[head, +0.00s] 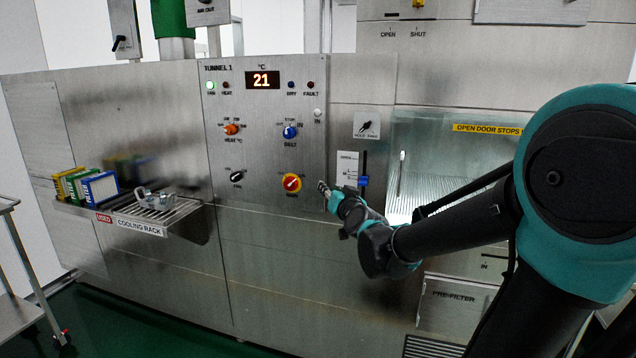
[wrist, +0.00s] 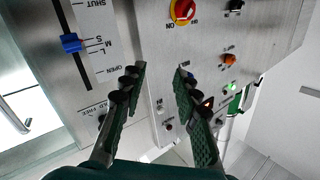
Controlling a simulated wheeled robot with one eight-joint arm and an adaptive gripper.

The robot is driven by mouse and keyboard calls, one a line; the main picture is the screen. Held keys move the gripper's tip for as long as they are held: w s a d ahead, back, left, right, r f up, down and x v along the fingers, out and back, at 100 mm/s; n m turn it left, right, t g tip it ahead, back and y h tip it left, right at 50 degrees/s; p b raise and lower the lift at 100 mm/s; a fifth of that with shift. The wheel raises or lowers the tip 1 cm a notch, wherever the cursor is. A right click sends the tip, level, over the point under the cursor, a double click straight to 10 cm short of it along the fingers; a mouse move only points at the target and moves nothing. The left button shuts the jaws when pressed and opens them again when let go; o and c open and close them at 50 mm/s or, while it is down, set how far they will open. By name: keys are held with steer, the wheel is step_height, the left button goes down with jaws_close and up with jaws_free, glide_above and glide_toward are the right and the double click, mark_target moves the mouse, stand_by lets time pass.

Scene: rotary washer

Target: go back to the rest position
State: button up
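My gripper (head: 325,190) is in front of the steel washer's control panel (head: 262,180), just right of the red and yellow rotary switch (head: 292,183). In the wrist view my gripper (wrist: 160,72) has its two fingers spread apart with nothing between them. The red and yellow switch (wrist: 183,11) shows beyond the fingertips. The blue slider (wrist: 71,43) on the open-shut scale lies to the left of the fingers there; in the head view the slider (head: 363,181) is right of my gripper. I cannot tell the exact gap to the panel.
A cooling rack (head: 172,212) juts out at the left, with several boxes (head: 86,187) and a metal part (head: 154,199) on it. A trolley (head: 20,300) stands at the far left. A lit door window (head: 415,165) is behind my arm. The green floor in front looks clear.

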steer(key=s+d+f+g+h, duration=0.1)
steer(key=s+d+f+g, duration=0.3)
steer(key=s+f, duration=0.5)
steer(key=s+d+f+g+h, duration=0.2)
steer(key=s+d+f+g, duration=0.2)
steer(key=s+f, duration=0.5)
steer(key=s+d+f+g+h, duration=0.1)
steer(key=s+d+f+g, duration=0.3)
steer(key=s+d+f, duration=0.3)
step_height(320, 180, down, 4)
steer(key=shift+s+d+r+g+h, duration=0.2)
steer(key=shift+s+g+h, duration=0.2)
steer(key=shift+s, duration=0.8)
steer(key=shift+o, duration=0.3)
